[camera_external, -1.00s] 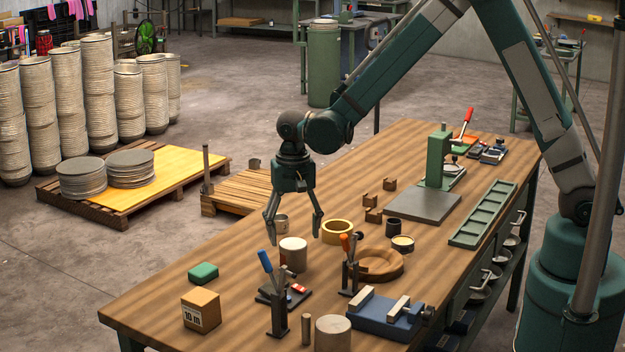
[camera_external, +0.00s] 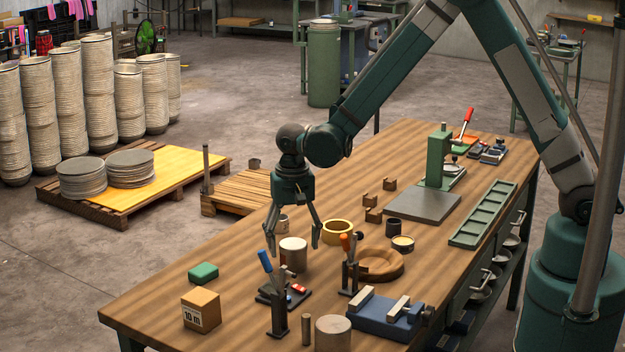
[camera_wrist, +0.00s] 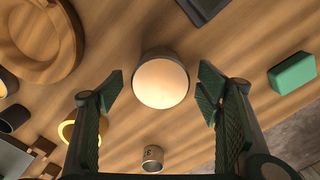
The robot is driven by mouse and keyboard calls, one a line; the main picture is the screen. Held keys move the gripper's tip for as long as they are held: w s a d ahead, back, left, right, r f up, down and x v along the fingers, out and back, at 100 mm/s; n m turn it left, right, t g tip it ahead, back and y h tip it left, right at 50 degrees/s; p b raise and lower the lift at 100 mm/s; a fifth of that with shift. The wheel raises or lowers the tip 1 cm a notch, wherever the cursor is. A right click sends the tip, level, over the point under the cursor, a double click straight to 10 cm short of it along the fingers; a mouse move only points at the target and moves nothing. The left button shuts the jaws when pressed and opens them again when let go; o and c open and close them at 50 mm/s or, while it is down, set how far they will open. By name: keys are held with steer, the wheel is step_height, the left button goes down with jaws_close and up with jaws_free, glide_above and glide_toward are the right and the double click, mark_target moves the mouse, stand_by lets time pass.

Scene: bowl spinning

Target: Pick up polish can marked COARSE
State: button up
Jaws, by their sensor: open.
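A pale, light-topped can (camera_external: 293,256) stands upright on the wooden workbench, and no COARSE marking is readable on it. My gripper (camera_external: 293,247) points down over this can, open, with one finger on each side of its upper part. In the wrist view the can's round top (camera_wrist: 161,83) lies between the open fingertips (camera_wrist: 161,92), with gaps on both sides. A smaller can (camera_external: 283,223) stands just behind; it also shows in the wrist view (camera_wrist: 152,158) with a dark mark too small to read.
A yellow ring (camera_external: 337,228), a round wooden piece (camera_external: 379,263) and an orange-handled clamp (camera_external: 349,270) stand to the right. A blue-handled clamp (camera_external: 275,290) is in front. A green block (camera_external: 203,273) and a cardboard box (camera_external: 201,310) sit front left.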

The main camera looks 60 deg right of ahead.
steer(key=shift+w+f, duration=0.1)
steer(key=shift+f, duration=1.65)
steer(key=c, duration=1.2)
